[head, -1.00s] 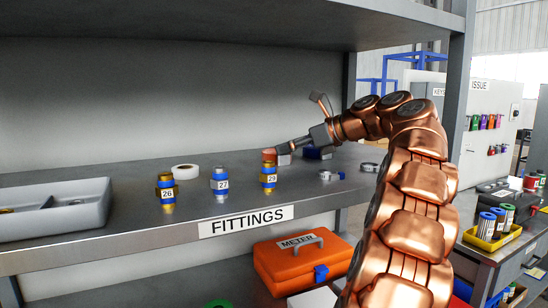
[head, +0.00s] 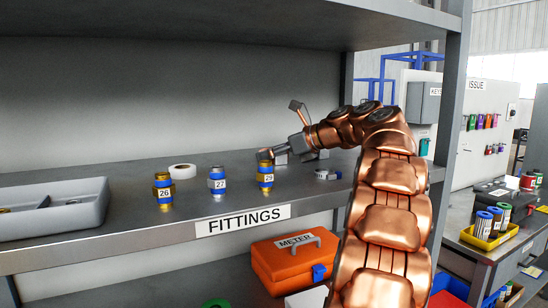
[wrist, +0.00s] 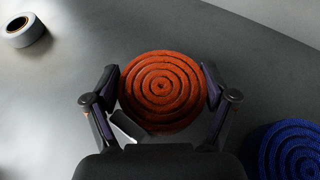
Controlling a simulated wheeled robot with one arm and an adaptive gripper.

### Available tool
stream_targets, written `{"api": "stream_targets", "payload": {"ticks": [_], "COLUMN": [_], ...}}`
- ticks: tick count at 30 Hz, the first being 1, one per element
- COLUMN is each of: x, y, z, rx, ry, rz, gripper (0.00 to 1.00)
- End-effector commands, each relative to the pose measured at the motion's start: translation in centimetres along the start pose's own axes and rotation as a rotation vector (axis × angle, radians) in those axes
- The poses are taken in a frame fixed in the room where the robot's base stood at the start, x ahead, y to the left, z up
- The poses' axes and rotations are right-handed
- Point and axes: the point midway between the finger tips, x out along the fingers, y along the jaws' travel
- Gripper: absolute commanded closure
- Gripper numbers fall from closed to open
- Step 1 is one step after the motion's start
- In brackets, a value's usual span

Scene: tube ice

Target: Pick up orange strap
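The orange strap (wrist: 162,90) is a round, flat coil on the grey shelf in the wrist view. My gripper (wrist: 161,92) is open around it, with one finger at its left edge and one at its right. The pads are very close to the coil, and I cannot tell whether they touch it. In the head view my gripper (head: 268,155) is low over the shelf, just behind the fitting marked 29 (head: 265,180). The strap is hidden there.
A blue coil (wrist: 292,152) lies close at the lower right in the wrist view. Fittings 26 (head: 163,191) and 27 (head: 217,182), a white tape roll (head: 182,171) and a grey tray (head: 60,208) stand on the shelf (head: 120,222). A metal clamp (head: 328,174) lies right.

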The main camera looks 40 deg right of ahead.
Motion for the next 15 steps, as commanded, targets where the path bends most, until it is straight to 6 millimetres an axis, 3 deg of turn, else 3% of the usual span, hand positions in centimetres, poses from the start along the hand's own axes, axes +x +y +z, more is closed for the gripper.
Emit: {"api": "stream_targets", "payload": {"ticks": [2, 9, 15], "x": [0.02, 0.04, 0.06], "y": [0.00, 0.03, 0.03], "z": [-0.03, -0.04, -0.04], "rx": [0.000, 0.000, 0.000], "ry": [0.001, 0.001, 0.001], "rz": [0.000, 0.001, 0.002], "gripper": [0.31, 0.56, 0.57]}}
